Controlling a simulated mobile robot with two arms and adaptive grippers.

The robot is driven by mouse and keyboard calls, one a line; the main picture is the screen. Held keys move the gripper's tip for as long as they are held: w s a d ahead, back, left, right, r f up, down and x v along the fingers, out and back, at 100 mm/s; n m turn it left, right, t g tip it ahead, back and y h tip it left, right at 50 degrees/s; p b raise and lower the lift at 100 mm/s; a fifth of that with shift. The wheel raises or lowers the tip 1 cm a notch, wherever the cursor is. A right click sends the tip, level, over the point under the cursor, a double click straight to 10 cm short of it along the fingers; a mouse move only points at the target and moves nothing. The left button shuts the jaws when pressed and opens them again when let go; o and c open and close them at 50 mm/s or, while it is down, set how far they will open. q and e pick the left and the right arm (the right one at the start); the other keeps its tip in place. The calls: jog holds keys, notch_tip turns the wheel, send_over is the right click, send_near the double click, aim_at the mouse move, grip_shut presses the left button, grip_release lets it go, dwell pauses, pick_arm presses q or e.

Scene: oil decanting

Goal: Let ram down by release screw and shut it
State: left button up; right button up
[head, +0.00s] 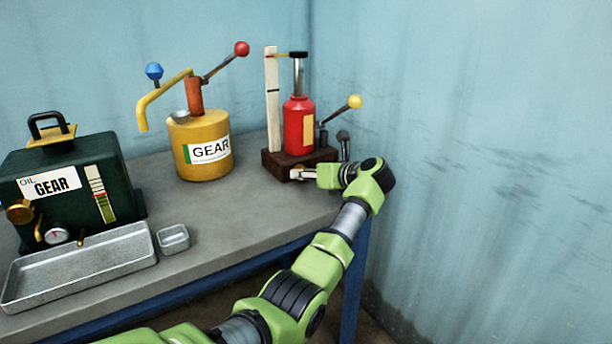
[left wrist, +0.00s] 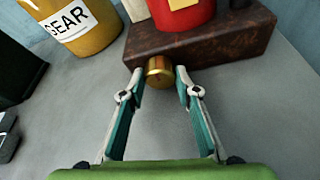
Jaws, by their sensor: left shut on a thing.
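The red bottle jack (head: 298,128) stands upright on a dark brown base block (head: 272,166) at the back right of the bench. Its bright ram (head: 299,76) stands up out of the body with a black cap on top. A yellow pointer at the cap reaches to a white upright scale (head: 272,105) with a black mark lower down. The brass release screw (left wrist: 159,72) sticks out of the block's front. My left gripper (head: 293,174) is shut on this screw, one finger on each side in the left wrist view (left wrist: 159,76). My right gripper is not in view.
A yellow-ball lever (head: 354,102) is at the jack's right. A yellow GEAR can (head: 185,160) stands to its left. A dark green oil box (head: 75,195), a long metal tray (head: 85,283) and a small tray (head: 174,238) are further left. Bare bench lies before the jack.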

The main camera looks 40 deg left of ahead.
pick_arm(q)
jog(key=shift+w+d+m, duration=0.1)
jog(key=shift+m, duration=0.3)
jog(key=shift+m+g+y, duration=0.3)
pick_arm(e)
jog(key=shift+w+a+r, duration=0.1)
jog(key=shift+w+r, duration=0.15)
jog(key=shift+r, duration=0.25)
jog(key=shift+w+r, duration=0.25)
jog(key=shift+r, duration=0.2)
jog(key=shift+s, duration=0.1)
pick_arm(q)
jog(key=o, duration=1.1)
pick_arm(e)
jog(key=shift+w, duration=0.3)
